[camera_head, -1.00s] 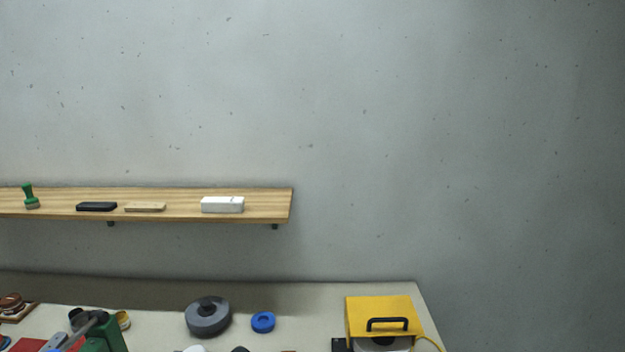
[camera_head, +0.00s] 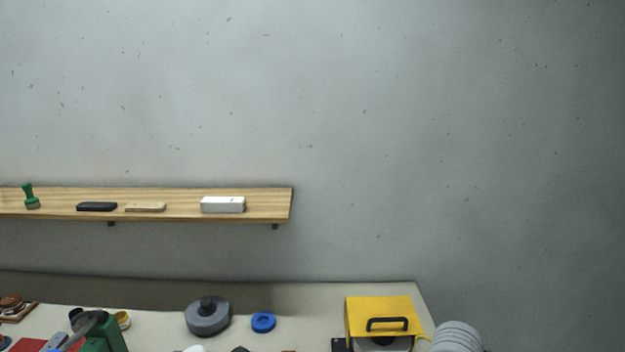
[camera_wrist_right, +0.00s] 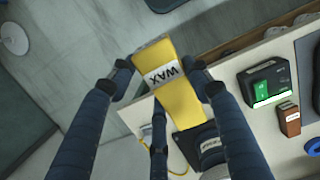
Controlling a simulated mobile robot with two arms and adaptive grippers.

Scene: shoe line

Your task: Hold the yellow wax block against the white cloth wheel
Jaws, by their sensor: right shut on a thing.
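The yellow wax block (camera_wrist_right: 182,98), with a white label reading WAX, is in the right wrist view. My right gripper (camera_wrist_right: 160,75) is shut on it, with dark fingers on both sides. The block is held above the floor and the bench edge. In the head view, a yellow hooded machine (camera_head: 380,314) with a black handle stands at the bench's right end. A pale round part (camera_head: 383,345) shows under its hood, cut off by the frame; I cannot tell for sure that it is the cloth wheel. My left gripper is out of view.
The bench (camera_head: 300,310) carries a grey round item (camera_head: 208,316), a blue ring (camera_head: 263,322) and a green tool (camera_head: 103,335). A wooden shelf (camera_head: 265,211) is above. The right wrist view shows a black box with a green light (camera_wrist_right: 267,85) and a brown labelled block (camera_wrist_right: 288,119).

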